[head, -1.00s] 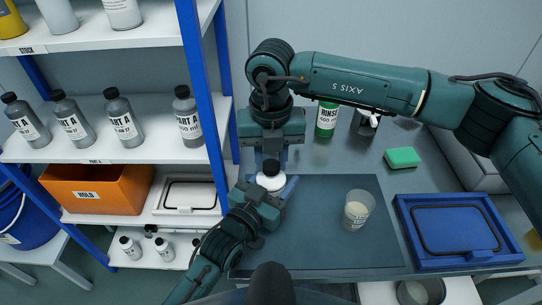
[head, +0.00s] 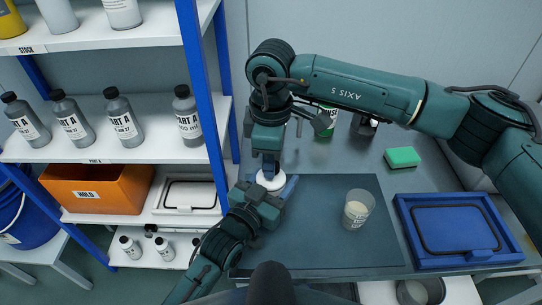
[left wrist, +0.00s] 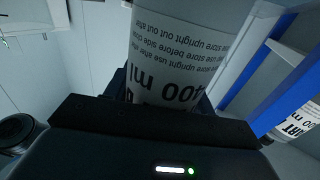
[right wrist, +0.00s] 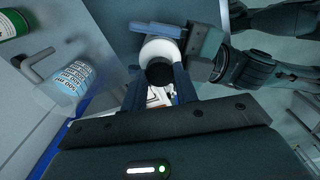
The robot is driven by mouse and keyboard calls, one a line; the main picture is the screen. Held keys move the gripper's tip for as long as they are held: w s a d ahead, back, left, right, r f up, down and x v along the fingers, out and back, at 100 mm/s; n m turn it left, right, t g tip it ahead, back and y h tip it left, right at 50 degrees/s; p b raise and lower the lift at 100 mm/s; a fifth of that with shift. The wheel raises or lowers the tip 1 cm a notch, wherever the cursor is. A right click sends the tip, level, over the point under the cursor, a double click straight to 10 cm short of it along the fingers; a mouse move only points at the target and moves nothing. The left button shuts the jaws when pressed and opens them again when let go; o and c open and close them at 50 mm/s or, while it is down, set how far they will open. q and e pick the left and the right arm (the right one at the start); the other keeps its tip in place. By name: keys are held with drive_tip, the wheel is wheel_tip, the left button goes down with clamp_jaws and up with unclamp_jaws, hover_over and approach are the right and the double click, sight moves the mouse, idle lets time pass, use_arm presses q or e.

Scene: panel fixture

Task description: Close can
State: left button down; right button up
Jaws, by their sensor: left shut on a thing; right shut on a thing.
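The white can (head: 268,184) stands near the left end of the dark mat, held in my left gripper (head: 272,188). Its printed label, with "400 ml", fills the top of the left wrist view (left wrist: 175,60). My right gripper (head: 268,168) is above the can, pointing down. In the right wrist view, a round black cap (right wrist: 160,73) sits between the right fingers, with the white can (right wrist: 157,47) right by it. The right gripper is shut on this cap. I cannot tell whether the cap is seated on the can; the contact is hidden.
A dark mat (head: 330,250) holds a clear cup (head: 357,210) right of the can. A blue tray (head: 458,228), green sponge (head: 402,157) and green-labelled rinse bottle (head: 327,122) are around it. A shelf of bottles with a blue post (head: 203,90) stands close on the left.

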drive_tip(key=o, duration=0.9)
drive_tip(key=shift+r, duration=2.25)
drive_tip(key=shift+c, duration=0.2)
